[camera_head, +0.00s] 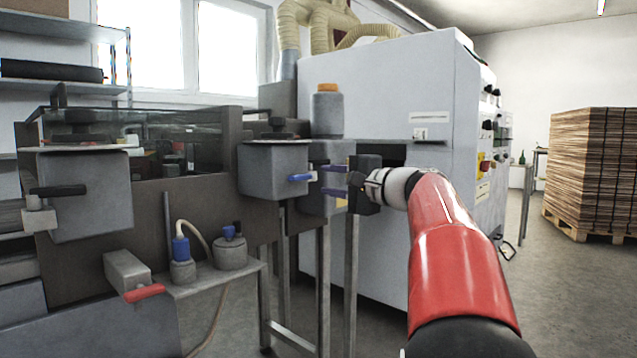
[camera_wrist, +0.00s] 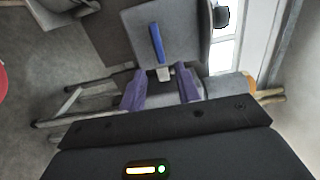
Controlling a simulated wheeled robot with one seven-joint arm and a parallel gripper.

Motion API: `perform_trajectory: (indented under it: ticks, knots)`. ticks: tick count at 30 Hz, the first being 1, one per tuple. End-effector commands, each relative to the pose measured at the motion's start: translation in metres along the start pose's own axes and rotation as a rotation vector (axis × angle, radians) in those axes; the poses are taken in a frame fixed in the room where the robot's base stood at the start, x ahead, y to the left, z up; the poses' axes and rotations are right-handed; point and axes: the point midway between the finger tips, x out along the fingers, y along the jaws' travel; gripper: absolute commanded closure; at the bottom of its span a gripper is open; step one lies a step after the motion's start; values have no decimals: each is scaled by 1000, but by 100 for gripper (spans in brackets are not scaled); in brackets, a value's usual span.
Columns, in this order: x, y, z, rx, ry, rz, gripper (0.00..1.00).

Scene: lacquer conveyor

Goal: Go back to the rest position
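My gripper (camera_head: 334,180) is in front of the lacquer machine, at the end of my red arm, with its purple fingers pointing left. In the wrist view my gripper (camera_wrist: 160,92) shows its two purple fingers apart, with nothing between them. Beyond the fingertips is a valve with a blue handle (camera_wrist: 157,44) on a grey box. In the head view the blue handle (camera_head: 301,178) lies a little left of the fingertips, apart from them as far as I can tell.
A grey box (camera_head: 272,168) and a large white machine cabinet (camera_head: 380,90) stand close around my gripper. A grey bottle with an orange cap (camera_head: 327,110) stands above it. A red-handled valve (camera_head: 144,292) is at lower left. Stacked boards (camera_head: 590,170) stand at right; open floor lies before them.

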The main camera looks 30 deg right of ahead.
Motion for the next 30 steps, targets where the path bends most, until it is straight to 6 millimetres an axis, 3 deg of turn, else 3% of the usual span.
perform_trajectory:
  ticks: [6,22,26,30]
  knots:
    - [-17,0,0,0,0,0,67]
    - [-16,1,3,-2,-3,8,67]
    - [-7,16,38,-40,-31,95,67]
    - [-4,60,116,-161,-105,311,67]
